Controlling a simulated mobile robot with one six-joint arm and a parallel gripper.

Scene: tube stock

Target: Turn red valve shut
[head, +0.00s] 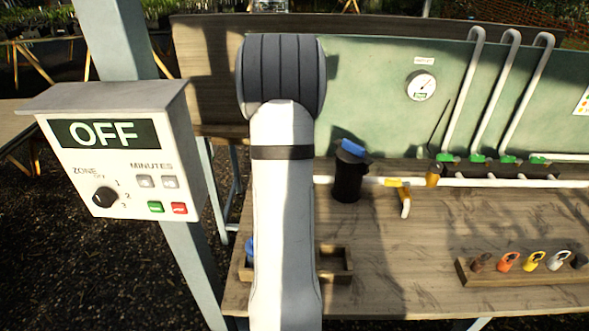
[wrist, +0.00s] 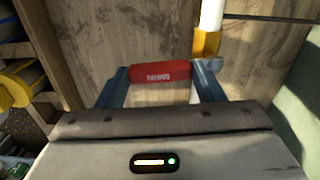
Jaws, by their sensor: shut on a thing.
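The red valve handle (wrist: 160,73), with upside-down white lettering, shows in the wrist view. It lies between the two blue fingers of my gripper (wrist: 161,84), which is shut on it along its length. A brass-yellow fitting (wrist: 206,43) on a white pipe (wrist: 212,14) is just beyond the handle's right end. The handle lies roughly crosswise to that pipe. The valve body under the handle is mostly hidden. In the head view my own arm hides the gripper and the red handle.
In the head view a control box (head: 110,150) reading OFF stands left. A black canister with a blue top (head: 347,178), a yellow-handled valve (head: 393,182) and a gauge (head: 420,86) are right of my arm. A wooden rack (head: 520,275) holds several coloured tags on the bench.

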